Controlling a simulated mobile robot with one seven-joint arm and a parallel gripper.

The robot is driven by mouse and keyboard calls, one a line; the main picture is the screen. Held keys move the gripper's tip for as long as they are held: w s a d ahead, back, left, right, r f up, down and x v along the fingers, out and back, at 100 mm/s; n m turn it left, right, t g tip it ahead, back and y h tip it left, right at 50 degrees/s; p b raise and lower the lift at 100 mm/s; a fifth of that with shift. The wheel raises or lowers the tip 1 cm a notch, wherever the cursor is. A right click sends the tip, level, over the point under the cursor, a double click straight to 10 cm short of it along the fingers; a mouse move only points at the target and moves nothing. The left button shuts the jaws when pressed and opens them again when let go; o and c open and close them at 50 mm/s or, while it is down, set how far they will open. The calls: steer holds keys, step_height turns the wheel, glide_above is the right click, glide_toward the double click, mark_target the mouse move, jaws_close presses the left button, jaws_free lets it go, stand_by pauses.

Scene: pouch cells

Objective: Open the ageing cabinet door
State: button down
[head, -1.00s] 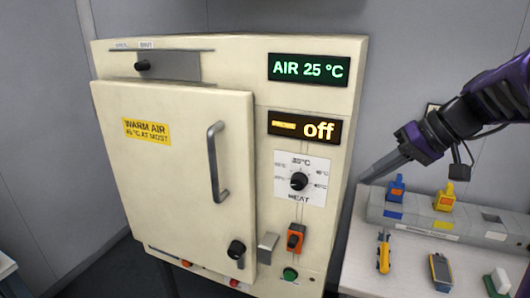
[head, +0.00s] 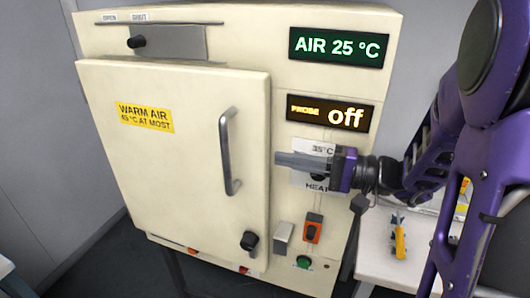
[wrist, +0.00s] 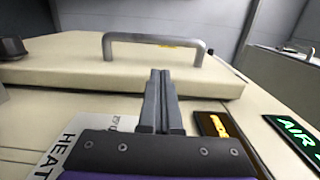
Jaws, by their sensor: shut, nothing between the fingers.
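The ageing cabinet door (head: 175,190) is a cream panel with a yellow "WARM AIR" label, and it looks closed against the cabinet (head: 255,50). Its vertical grey bar handle (head: 229,150) is near the door's right edge. A black knob (head: 249,240) sits low on the door. My gripper (head: 278,160) is in front of the heat dial panel, right of the handle and apart from it, fingers pointing left. In the wrist view the fingers (wrist: 160,85) are together and empty, with the handle (wrist: 155,37) beyond their tips.
Displays read "AIR 25 °C" (head: 339,47) and "off" (head: 330,114). An orange switch (head: 313,229), a grey block (head: 284,237) and a green button (head: 303,262) lie below the dial. A bench (head: 375,262) with a yellow tool (head: 399,241) stands at right.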

steer(key=x, duration=0.9)
steer(key=shift+p, duration=0.45)
steer(key=shift+s, duration=0.15)
